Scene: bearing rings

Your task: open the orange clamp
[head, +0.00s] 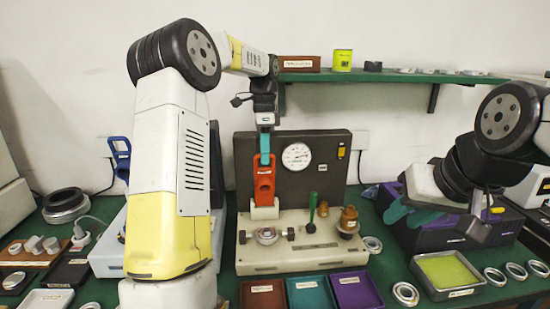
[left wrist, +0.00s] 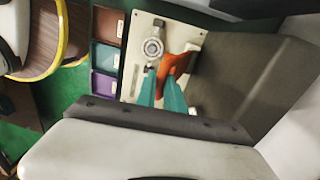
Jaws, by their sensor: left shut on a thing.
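The orange clamp (head: 264,185) stands upright on a white block at the left of the pale fixture base (head: 300,262). My left gripper (head: 265,158) comes down from above and is shut on the upper end of the clamp's handle. In the left wrist view the teal fingertips (left wrist: 163,84) lie against the orange clamp (left wrist: 180,62), and part of the handle is hidden between them. A metal bearing ring (head: 267,236) sits on the base in front of the clamp. My right gripper (head: 409,213) is empty, its teal fingers apart, over the purple bin at the right.
A dark panel with a gauge (head: 296,156) stands behind the clamp. A green-handled lever (head: 312,210) and brass parts (head: 348,219) stand right of it. Brown (head: 263,297), teal (head: 311,293) and purple (head: 356,291) trays lie in front. A shelf (head: 390,77) hangs above.

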